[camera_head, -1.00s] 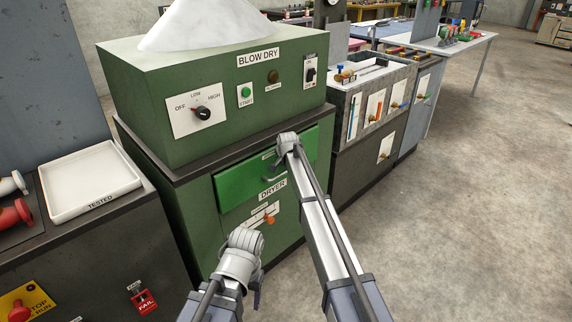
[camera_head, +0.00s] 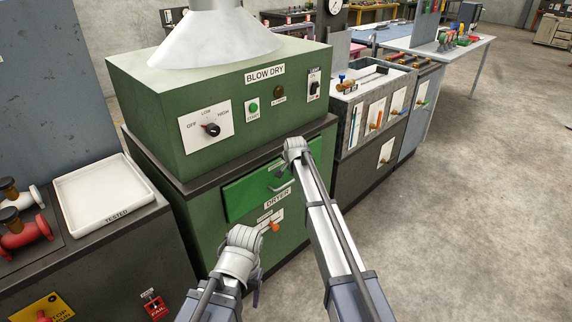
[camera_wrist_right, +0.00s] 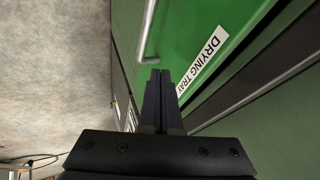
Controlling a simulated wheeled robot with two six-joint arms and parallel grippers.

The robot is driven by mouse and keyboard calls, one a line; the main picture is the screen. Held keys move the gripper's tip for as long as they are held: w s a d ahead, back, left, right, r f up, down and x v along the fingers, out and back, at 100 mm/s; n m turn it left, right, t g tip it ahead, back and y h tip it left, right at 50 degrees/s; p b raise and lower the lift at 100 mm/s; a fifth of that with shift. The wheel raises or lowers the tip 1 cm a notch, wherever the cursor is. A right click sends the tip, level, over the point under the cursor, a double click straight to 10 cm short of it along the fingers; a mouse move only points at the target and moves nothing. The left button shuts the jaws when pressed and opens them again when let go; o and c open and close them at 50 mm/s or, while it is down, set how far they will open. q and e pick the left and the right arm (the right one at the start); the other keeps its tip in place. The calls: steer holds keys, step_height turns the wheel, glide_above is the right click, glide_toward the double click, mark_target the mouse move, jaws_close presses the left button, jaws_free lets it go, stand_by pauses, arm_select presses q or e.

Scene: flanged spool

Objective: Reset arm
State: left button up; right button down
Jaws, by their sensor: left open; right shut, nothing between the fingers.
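My left gripper (camera_head: 256,293) hangs low in front of the green dryer cabinet, small and partly hidden by its own wrist; it is open. My right arm reaches forward to the dryer's drawer front; its gripper is mostly hidden behind the wrist in the head view. In the right wrist view my right gripper (camera_wrist_right: 157,76) is shut and empty, its fingertips close to the bright green drying tray front (camera_wrist_right: 222,22). The tray's metal handle (camera_wrist_right: 149,35) is just beyond the fingertips, not between them. In the head view the drawer front (camera_head: 245,196) looks closed.
The blow-dry unit (camera_head: 160,85) with a white hood (camera_head: 215,42) stands on the dryer. At left are a white "TESTED" tray (camera_head: 100,228) and red flanged pipework (camera_head: 22,236). A grey bench unit (camera_head: 352,122) stands right. Open concrete floor (camera_head: 455,220) is at right.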

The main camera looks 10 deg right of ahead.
arm_select(q)
step_height(320, 180, up, 13)
steer(key=p, duration=1.2)
steer(key=shift+a+f, duration=0.15)
steer(key=shift+a, duration=0.05)
arm_select(e)
steer(key=s+a+r+n+g, duration=0.2)
steer(key=s+n, duration=0.2)
steer(key=s, duration=1.2)
steer(key=s+a+r+n+g, duration=0.2)
steer(key=s+r+n+g, duration=0.1)
steer(key=s, duration=1.3)
steer(key=s+a+r+n+g+h, duration=0.1)
steer(key=s+n, duration=0.5)
steer(key=s, duration=1.1)
step_height(320, 180, up, 2)
steer(key=shift+a+r+g, duration=0.2)
steer(key=shift+a+g, duration=0.4)
steer(key=shift+g, duration=0.3)
